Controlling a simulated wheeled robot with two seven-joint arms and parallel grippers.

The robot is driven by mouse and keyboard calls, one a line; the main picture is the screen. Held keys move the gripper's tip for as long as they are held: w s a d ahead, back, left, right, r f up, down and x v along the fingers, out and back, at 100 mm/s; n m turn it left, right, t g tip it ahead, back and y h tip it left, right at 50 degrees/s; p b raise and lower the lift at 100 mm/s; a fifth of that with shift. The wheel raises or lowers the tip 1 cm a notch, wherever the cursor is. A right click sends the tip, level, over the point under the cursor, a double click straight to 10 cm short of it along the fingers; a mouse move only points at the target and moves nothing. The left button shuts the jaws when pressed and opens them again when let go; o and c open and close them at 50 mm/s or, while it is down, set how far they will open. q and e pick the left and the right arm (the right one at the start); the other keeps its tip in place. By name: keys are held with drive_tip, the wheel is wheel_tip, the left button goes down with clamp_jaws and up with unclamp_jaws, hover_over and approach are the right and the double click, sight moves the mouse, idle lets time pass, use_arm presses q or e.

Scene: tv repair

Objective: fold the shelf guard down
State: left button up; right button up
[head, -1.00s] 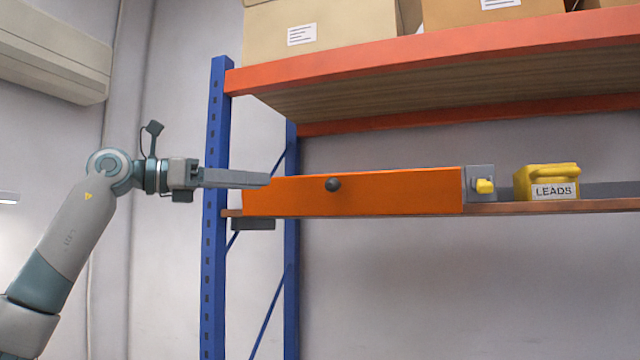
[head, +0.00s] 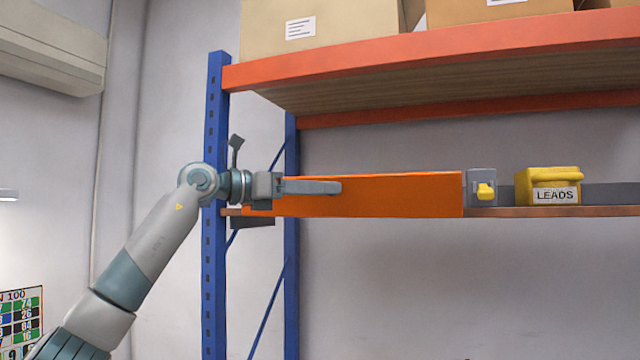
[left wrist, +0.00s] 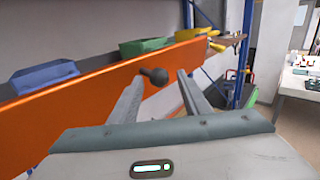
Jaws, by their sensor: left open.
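The shelf guard (head: 400,195) is a long orange panel standing upright along the front of the lower shelf. A dark round knob (left wrist: 155,76) on its face shows in the left wrist view; my gripper hides it in the head view. My left gripper (head: 338,188) is in front of the guard's left half. In the left wrist view its fingers (left wrist: 157,84) are spread on either side of the knob, not closed on it. A grey block with a yellow latch (head: 486,191) sits at the guard's right end. My right gripper is not in view.
A yellow bin labelled LEADS (head: 553,188) stands right of the latch. A blue bin (left wrist: 42,76) and a green bin (left wrist: 145,46) sit behind the guard. A blue post (head: 215,270) rises at the left; the upper shelf (head: 420,62) holds boxes. Below the guard is free.

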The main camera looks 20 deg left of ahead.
use_arm(q)
drive_tip(key=shift+w+d, duration=0.15)
clamp_jaws()
idle(0.4)
